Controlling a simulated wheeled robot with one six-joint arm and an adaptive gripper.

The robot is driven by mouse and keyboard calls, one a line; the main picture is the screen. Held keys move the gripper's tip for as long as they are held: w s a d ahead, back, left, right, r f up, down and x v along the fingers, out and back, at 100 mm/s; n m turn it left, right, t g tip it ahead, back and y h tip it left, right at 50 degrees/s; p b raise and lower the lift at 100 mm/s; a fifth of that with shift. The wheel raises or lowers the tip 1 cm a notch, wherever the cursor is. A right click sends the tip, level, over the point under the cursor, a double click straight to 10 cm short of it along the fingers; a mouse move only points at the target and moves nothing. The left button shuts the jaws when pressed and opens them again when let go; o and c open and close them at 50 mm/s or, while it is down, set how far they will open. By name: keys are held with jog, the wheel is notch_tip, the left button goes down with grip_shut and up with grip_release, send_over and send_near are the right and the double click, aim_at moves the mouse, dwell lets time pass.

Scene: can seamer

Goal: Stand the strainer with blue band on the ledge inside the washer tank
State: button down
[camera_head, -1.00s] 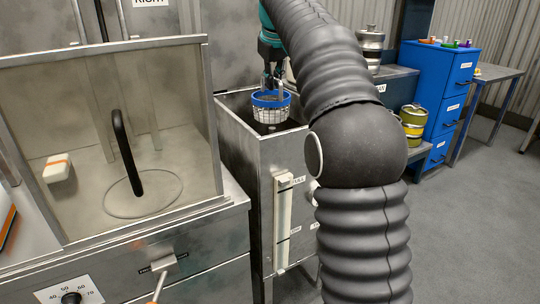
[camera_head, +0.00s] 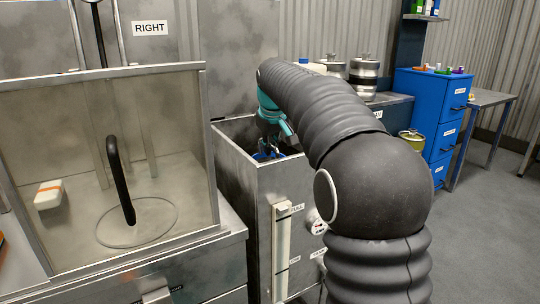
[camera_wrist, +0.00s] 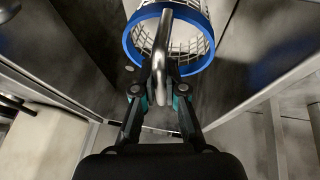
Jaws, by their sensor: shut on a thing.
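The strainer with blue band (camera_wrist: 204,60) shows in the wrist view as a white mesh basket with a blue rim and a metal handle. My gripper (camera_wrist: 161,92) is shut on its handle. In the head view, my gripper (camera_head: 268,146) reaches down into the washer tank (camera_head: 228,152), an open steel tank. There only a bit of the strainer's blue band (camera_head: 262,156) shows inside the tank; the tank's front wall hides the rest. I cannot tell whether the strainer touches the ledge, which I cannot make out.
A clear-fronted steel cabinet (camera_head: 105,70) stands left of the tank. A blue drawer unit (camera_head: 432,110) and a side table (camera_head: 490,100) stand at the right. Metal canisters (camera_head: 364,70) stand on a counter behind my arm. The grey floor at the right is clear.

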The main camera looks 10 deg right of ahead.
jog(key=shift+f, duration=0.9)
jog(key=shift+f, duration=0.1)
jog(key=c, duration=1.2)
grip_release()
jog(key=shift+c, duration=0.2)
jog(key=p+v, duration=0.1)
jog(key=v, duration=1.1)
jog(key=shift+s, duration=0.1)
